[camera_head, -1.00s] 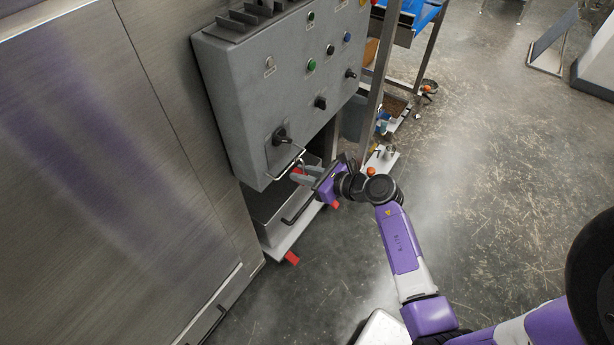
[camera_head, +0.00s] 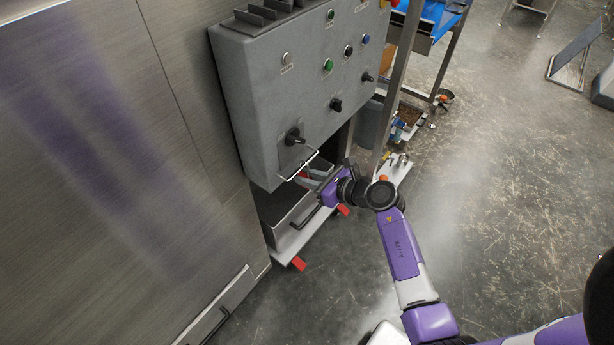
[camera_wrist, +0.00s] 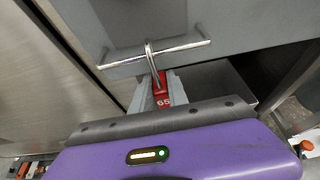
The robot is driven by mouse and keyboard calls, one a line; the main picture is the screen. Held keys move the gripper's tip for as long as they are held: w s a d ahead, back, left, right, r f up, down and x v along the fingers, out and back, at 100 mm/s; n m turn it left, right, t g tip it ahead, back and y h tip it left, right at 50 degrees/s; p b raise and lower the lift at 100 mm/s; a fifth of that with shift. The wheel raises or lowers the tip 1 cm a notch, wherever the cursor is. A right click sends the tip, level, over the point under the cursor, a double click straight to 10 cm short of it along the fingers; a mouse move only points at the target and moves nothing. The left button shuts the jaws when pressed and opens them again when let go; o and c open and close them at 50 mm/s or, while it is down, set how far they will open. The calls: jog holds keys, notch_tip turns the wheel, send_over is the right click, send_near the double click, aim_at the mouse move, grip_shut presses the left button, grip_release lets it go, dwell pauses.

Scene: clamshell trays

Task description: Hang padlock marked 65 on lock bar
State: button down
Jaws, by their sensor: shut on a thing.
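The lock bar (camera_head: 299,165) is a thin metal rail on the lower front of the grey control box. It also shows in the wrist view (camera_wrist: 186,45). The red padlock (camera_wrist: 161,88), marked 65, sits between the fingers of my gripper (camera_wrist: 159,97), which is shut on its body. Its metal shackle (camera_wrist: 152,60) points toward the box and crosses the bar in the wrist view. I cannot tell for certain whether it loops around the bar or only lies in front. In the head view my gripper (camera_head: 313,182) is just below the bar, and the padlock is mostly hidden.
A grey bin (camera_head: 287,215) stands on a low platform below. A steel cabinet (camera_head: 110,150) is at left. Open floor (camera_head: 500,200) lies at right.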

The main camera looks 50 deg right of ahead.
jog(key=shift+f, duration=0.1)
dwell(0.3)
jog(key=c, duration=1.2)
grip_release()
jog(key=v, duration=0.7)
jog(key=shift+s+b, duration=0.35)
jog(key=shift+s, duration=0.05)
